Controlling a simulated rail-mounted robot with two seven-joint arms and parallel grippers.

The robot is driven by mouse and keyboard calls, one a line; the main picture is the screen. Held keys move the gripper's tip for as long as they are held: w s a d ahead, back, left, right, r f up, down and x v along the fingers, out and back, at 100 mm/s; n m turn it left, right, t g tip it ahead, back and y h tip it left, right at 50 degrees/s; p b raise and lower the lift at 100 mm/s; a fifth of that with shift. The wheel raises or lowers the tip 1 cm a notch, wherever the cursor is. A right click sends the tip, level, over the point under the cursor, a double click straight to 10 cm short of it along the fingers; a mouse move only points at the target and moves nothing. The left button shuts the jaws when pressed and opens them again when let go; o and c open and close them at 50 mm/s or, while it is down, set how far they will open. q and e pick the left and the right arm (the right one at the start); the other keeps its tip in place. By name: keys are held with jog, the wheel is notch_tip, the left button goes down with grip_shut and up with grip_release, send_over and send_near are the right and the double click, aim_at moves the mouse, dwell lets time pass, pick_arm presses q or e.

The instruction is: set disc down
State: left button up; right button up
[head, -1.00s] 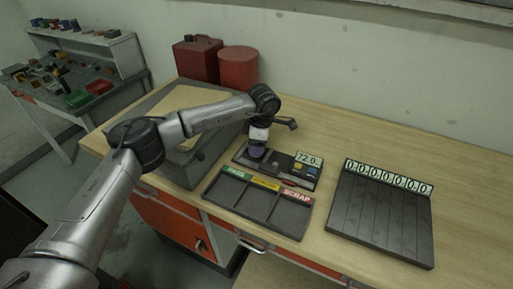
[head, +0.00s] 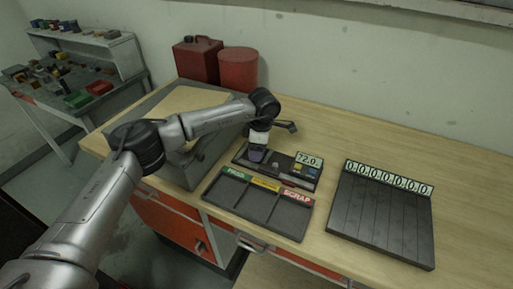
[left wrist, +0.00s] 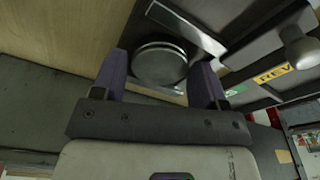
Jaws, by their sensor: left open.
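A round metal disc (left wrist: 160,62) lies between the two purple fingers of my left gripper (left wrist: 160,80) in the left wrist view. The fingers are open, one on either side, with a visible gap at the right; contact at the left is unclear. In the head view my left gripper (head: 256,157) points down over the left end of the dark measuring device (head: 283,172), whose display (head: 309,160) reads 72.0. The disc is hidden there by the gripper. My right gripper is not in view.
A dark sorting tray (head: 257,207) with green, yellow and red labels, the red one reading SCRAP, lies in front of the device. A slatted rack (head: 380,222) with number displays is at right. Red containers (head: 198,60) stand behind. Bare bench (head: 470,190) shows at right.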

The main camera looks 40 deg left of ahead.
pick_arm(q)
notch_tip(320, 180, up, 12)
jog(key=d+p, duration=0.1)
jog(key=p, duration=0.1)
jog(key=shift+w, duration=0.45)
